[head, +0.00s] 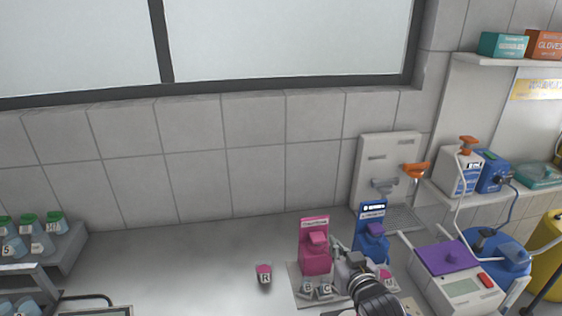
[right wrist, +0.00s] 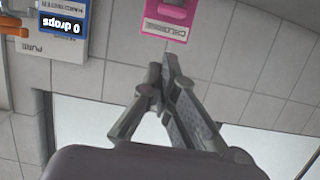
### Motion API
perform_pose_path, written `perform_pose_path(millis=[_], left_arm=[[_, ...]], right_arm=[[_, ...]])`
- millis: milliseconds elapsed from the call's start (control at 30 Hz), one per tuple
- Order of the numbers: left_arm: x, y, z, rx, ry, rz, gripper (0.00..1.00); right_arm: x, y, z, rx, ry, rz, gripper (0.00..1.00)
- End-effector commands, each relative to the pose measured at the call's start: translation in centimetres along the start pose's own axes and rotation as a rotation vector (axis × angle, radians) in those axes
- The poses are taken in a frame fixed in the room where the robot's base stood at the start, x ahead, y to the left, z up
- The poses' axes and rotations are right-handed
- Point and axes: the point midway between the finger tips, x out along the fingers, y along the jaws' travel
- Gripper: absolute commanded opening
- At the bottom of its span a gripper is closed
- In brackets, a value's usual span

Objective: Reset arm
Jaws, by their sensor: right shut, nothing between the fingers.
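My right gripper (head: 340,247) reaches in from the lower right of the head view, close beside the pink bottle (head: 314,250) and the blue bottle (head: 371,240). In the right wrist view my right gripper (right wrist: 166,72) has its fingertips together with nothing between them. My left gripper is in neither view.
A small pink-topped vial (head: 264,276) stands alone on the counter, left of a tray (head: 297,292) with small labelled vials. A purple-topped device (head: 452,262) stands at right. Green-capped bottles (head: 29,222) sit at far left. The counter's middle left is clear.

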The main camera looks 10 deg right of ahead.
Motion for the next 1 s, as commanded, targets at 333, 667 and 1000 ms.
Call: perform_pose_path(millis=[333, 667, 1000], left_arm=[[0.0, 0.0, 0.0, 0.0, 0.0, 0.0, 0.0], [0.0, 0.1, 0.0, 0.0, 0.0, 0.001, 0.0], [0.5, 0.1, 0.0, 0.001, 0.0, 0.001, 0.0]], right_arm=[[-11.4, -1.1, 13.9, -0.054, -0.508, -0.003, 0.0], [-21.8, -1.9, 20.1, -0.098, -0.849, -0.048, 0.0], [-25.2, -2.4, 25.5, -0.121, -1.021, -0.081, 0.0]])
